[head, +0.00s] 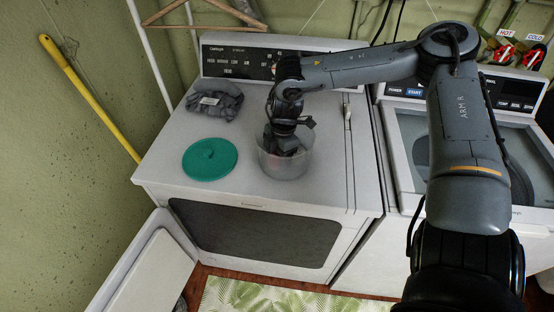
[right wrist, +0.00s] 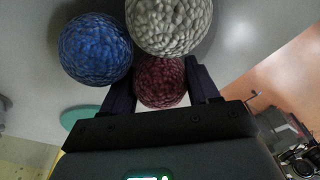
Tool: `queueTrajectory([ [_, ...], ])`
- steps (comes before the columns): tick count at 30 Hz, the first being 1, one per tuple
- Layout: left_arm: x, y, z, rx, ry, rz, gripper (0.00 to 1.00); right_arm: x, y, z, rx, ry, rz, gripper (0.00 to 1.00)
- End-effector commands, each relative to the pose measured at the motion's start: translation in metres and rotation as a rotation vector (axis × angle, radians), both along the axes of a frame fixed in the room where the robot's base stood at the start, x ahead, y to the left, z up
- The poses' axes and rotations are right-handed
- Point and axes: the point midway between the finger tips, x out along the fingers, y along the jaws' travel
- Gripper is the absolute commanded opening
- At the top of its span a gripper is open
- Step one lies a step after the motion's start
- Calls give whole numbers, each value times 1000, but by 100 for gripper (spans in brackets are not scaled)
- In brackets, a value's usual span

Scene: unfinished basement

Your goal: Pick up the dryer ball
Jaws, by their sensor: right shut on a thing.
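A clear round container (head: 298,169) stands on top of the white dryer (head: 165,150). My right gripper (head: 285,148) reaches down into it from above. In the right wrist view, a maroon woven-looking dryer ball (right wrist: 160,84) sits between the two dark fingers of my right gripper (right wrist: 162,90), which is shut on it. A blue ball (right wrist: 95,48) and a grey-white ball (right wrist: 170,24) lie close beside it, the grey-white one touching or nearly touching it. In the head view the balls are mostly hidden by the gripper and the container wall. My left gripper is not in view.
A flat teal lid (head: 210,158) lies left of the container. A folded grey cloth (head: 215,102) lies behind it. The control panel (head: 235,62) rises at the back. A washer (head: 480,150) stands at right. The dryer door (head: 150,275) hangs open at front left.

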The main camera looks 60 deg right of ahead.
Motion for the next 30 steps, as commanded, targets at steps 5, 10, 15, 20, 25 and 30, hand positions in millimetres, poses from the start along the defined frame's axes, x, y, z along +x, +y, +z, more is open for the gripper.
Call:
queueTrajectory([
  [5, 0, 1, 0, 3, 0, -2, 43, 0, 0, 1, 0, -1, 0, 30],
  [10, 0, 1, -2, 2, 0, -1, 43, 1, 0, 8, 0, -2, 1, 30],
  [15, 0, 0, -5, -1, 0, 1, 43, 1, 0, 23, -1, -4, 1, 30],
  [20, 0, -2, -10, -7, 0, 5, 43, 2, 0, 48, -3, -6, 1, 30],
  [25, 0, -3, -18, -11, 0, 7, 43, 1, 0, 84, -3, -6, 0, 30],
  [30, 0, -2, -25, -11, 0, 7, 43, 2, -1, 127, -5, -6, -1, 30],
])
